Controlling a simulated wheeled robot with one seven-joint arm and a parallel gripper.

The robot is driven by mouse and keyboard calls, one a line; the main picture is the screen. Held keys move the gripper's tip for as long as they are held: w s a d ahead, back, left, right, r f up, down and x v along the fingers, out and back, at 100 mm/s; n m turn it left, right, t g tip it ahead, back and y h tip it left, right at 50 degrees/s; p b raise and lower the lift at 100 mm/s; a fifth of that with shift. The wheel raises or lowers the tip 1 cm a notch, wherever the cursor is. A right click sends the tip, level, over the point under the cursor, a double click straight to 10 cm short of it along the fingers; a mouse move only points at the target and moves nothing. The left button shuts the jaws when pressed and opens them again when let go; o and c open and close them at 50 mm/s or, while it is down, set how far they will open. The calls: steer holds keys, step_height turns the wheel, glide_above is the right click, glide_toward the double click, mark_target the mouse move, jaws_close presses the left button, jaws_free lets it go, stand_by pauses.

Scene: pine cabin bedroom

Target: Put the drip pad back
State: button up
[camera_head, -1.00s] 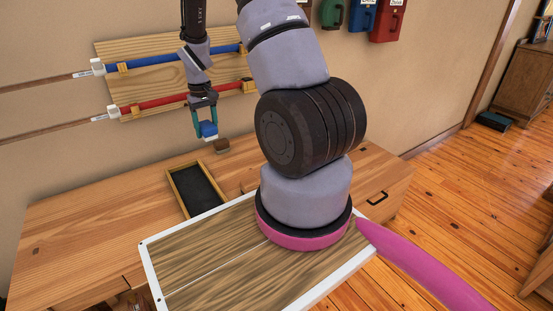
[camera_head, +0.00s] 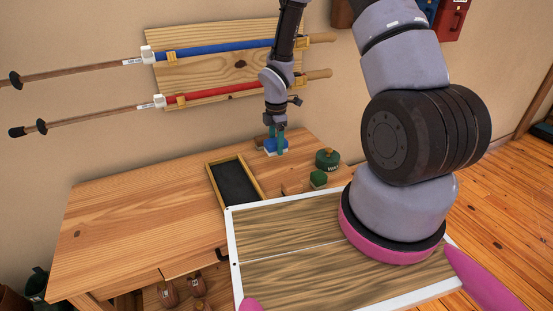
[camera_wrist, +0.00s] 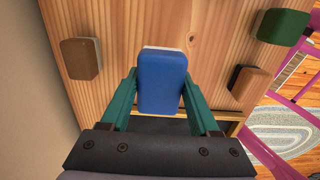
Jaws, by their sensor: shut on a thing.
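My gripper (camera_head: 276,141) is shut on a blue block (camera_head: 271,147) with a pale underside. The wrist view shows the blue block (camera_wrist: 162,82) between my green fingers (camera_wrist: 159,98). It is low over the back of the wooden bench; I cannot tell whether it touches the top. A shallow wooden-framed tray with a dark inside (camera_head: 236,184) lies just left of it on the bench. The tray's dark inside also shows behind the fingers in the wrist view (camera_wrist: 160,126). I cannot tell which thing is the drip pad.
A brown block (camera_wrist: 82,58) stands beside the blue one. Blue (camera_head: 225,48) and red (camera_head: 215,95) poles hang on the wall. The bench's left part is clear.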

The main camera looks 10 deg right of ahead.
mark_target(276, 164)
steer(key=shift+f, duration=2.75)
steer(key=shift+f, duration=0.15)
steer(key=o, duration=1.3)
